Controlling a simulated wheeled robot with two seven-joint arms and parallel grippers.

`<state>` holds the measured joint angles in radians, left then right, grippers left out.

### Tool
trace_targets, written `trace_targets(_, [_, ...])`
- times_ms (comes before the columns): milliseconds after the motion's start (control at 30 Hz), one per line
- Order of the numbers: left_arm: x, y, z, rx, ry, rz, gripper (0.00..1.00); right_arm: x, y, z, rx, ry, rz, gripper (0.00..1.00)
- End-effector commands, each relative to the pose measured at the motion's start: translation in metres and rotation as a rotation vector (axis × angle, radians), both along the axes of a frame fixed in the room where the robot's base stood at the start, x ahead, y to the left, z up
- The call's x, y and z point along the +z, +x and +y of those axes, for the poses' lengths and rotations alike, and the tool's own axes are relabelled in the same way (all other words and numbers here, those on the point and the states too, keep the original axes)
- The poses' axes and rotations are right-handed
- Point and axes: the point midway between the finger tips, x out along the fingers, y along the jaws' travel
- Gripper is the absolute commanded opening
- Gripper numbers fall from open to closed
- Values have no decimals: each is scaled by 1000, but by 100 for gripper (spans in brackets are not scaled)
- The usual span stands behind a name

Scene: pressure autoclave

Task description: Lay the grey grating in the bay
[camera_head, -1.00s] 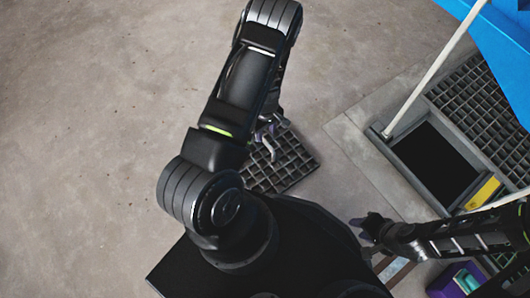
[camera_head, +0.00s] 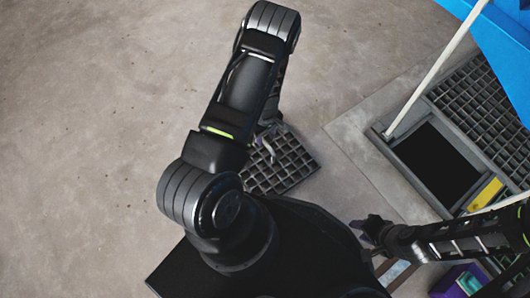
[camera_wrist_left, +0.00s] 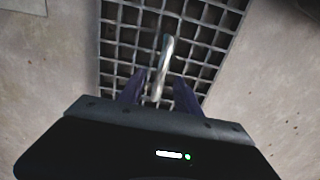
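The grey grating (camera_head: 284,166) lies on the floor in the head view, partly hidden by my left arm. In the left wrist view the grating (camera_wrist_left: 205,38) fills the upper middle, with a pale metal handle (camera_wrist_left: 165,60) standing over it. My left gripper (camera_wrist_left: 159,88) is open, with a dark finger on each side of the handle; it is mostly hidden in the head view (camera_head: 264,144). I cannot tell whether the fingers touch the handle. The bay (camera_head: 438,163) is a dark framed opening at the right. My right gripper (camera_head: 368,228) is low, left of the bay; its finger gap is unclear.
Another grating (camera_head: 482,100) lies beyond the opening. A pale pole (camera_head: 435,72) rises at the bay's frame, near a blue sheet (camera_head: 490,35). A yellow block (camera_head: 485,194) sits at the bay's near-right edge. A purple box (camera_head: 458,281) stands bottom right. Floor at left is clear.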

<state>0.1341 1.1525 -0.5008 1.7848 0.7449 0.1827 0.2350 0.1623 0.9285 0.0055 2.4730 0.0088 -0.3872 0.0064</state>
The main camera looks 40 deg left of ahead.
Motion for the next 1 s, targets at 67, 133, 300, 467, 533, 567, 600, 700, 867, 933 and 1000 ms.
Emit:
trace_targets(67, [-16, -1, 1, 0, 0, 2, 40, -12, 1, 0, -1, 0, -2, 36])
trace_targets(133, [-28, -2, 1, -1, 0, 2, 40, -20, 2, 0, -3, -1, -4, 36])
trace_targets(300, [-46, -2, 2, 0, -1, 1, 40, -29, 4, 1, -6, -2, -10, 36])
trace_targets(467, [-46, -1, 2, -1, 0, 0, 40, -28, 5, 1, -7, -2, -12, 36])
trace_targets(533, [-46, -1, 2, -1, 0, 0, 40, -28, 5, 1, -7, -2, -12, 36])
trace_targets(567, [-46, -1, 2, -1, 0, 0, 40, -28, 5, 1, -7, -2, -12, 36])
trace_targets(600, [-46, -1, 2, -1, 0, 0, 40, -28, 5, 1, -6, -2, -13, 36])
trace_targets(700, [-46, -1, 2, -1, 0, 0, 40, -28, 5, 1, -6, -2, -13, 36])
trace_targets(867, [-46, -1, 2, -1, 0, 0, 40, -28, 5, 1, -6, -2, -13, 36])
trace_targets(933, [-46, -1, 2, -1, 0, 0, 40, -28, 5, 1, -7, -2, -12, 36])
trace_targets(1000, [-46, -1, 2, -1, 0, 0, 36, -28, 5, 1, -7, -2, -12, 36])
